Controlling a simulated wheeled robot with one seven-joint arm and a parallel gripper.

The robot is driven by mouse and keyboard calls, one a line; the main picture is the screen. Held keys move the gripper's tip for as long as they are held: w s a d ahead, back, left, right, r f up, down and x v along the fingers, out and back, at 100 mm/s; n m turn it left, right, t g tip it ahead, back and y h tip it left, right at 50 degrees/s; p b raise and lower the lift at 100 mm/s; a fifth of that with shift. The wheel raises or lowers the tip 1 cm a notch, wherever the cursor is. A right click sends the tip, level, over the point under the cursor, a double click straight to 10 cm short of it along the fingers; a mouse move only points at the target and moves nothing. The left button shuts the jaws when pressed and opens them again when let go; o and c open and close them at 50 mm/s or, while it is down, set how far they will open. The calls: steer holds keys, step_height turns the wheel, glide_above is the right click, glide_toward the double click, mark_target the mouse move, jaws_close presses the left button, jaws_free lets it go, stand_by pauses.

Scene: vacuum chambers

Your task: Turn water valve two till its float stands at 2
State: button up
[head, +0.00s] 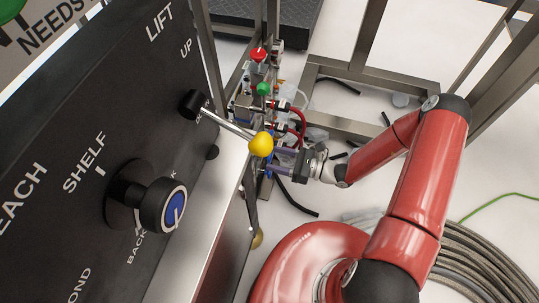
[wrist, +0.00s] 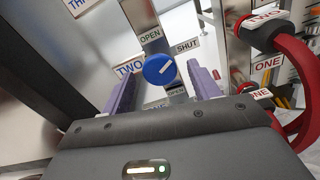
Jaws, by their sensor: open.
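In the wrist view a round blue valve knob (wrist: 160,70) with a white line sits on a metal strip, beside a "TWO" label (wrist: 128,69) and between "OPEN" and "SHUT" labels. My gripper (wrist: 160,82) is open, its purple fingers on either side of the knob. I cannot tell whether they touch it. In the head view my gripper (head: 276,160) is at the valve rack, partly behind a yellow lever ball. The knob is hidden there. I cannot make out the float or its reading.
A lever with a yellow ball (head: 261,144) sticks out from the black panel (head: 85,150), close to my gripper. A blue-faced dial (head: 165,206) is on that panel. Red hoses (wrist: 302,85) curve at the right in the wrist view. Grey hoses (head: 475,255) lie coiled on the floor.

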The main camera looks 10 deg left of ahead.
mark_target(270, 157)
steer(key=shift+w+a, duration=0.15)
steer(key=shift+a, duration=1.35)
steer(key=c, duration=1)
steer(key=shift+n, duration=0.5)
steer(key=o, duration=1)
steer(key=d, duration=0.7)
steer(key=shift+s+d, duration=0.35)
steer(key=shift+d, duration=0.05)
